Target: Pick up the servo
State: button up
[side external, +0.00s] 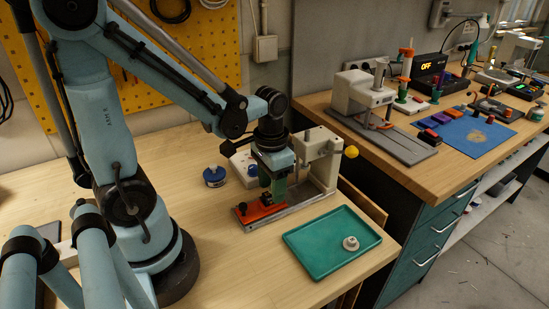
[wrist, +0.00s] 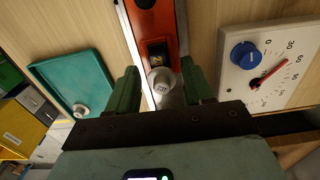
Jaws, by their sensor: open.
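The servo, a small dark block with an orange-brown label (wrist: 157,50), sits in an orange-red fixture (wrist: 165,15). A pale round cap (wrist: 162,80) shows against its near end; I cannot tell if it is attached. In the side external view, the fixture (side external: 258,213) lies on a grey metal base, and the servo (side external: 267,198) is a small dark shape largely hidden by my gripper. My gripper (wrist: 159,72) has green fingers, open, one on each side of the servo and cap with gaps visible. In the side external view my gripper (side external: 275,190) points down over the fixture.
A teal tray (side external: 300,268) with a pale round part (side external: 350,243) stands right of the fixture. A whitish press-like stand (side external: 322,165) rises close behind my gripper. A white dial box with a blue knob (wrist: 244,54) and a blue spool-like item (side external: 214,177) are nearby.

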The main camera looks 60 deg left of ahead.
jog(key=shift+f, duration=0.9)
jog(key=c, duration=0.8)
